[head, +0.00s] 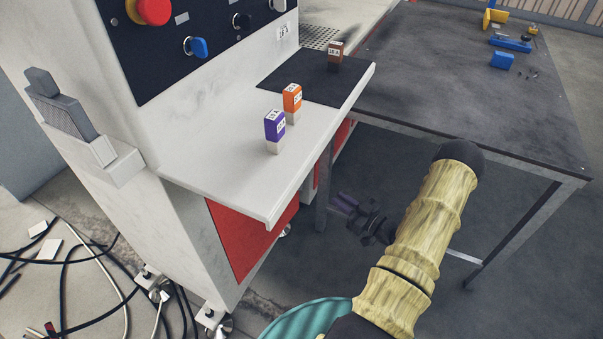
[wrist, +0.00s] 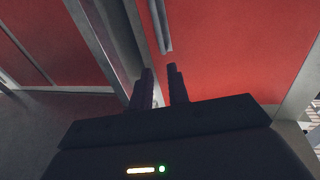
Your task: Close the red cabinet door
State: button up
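The red cabinet door (wrist: 235,50) fills much of the wrist view, with a grey upright handle bar (wrist: 160,25) on its left part. In the head view, red surfaces show low on the white cabinet: a large side panel (head: 250,240) and a strip (head: 343,134) below the shelf. How far the door stands open I cannot tell. My gripper (head: 343,205) is low beside the cabinet, under the shelf level. In the wrist view its two dark fingers (wrist: 160,75) are a little apart, with nothing between them, pointing toward the handle. Contact is not visible.
Cables (head: 75,265) lie on the floor at left.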

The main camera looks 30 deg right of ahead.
jog(key=w, duration=0.1)
jog(key=b, duration=0.4)
send_over(300, 187)
jog(key=shift+w+d, duration=0.2)
jog(key=shift+w, duration=0.1)
jog(key=shift+c, duration=0.3)
grip_shut()
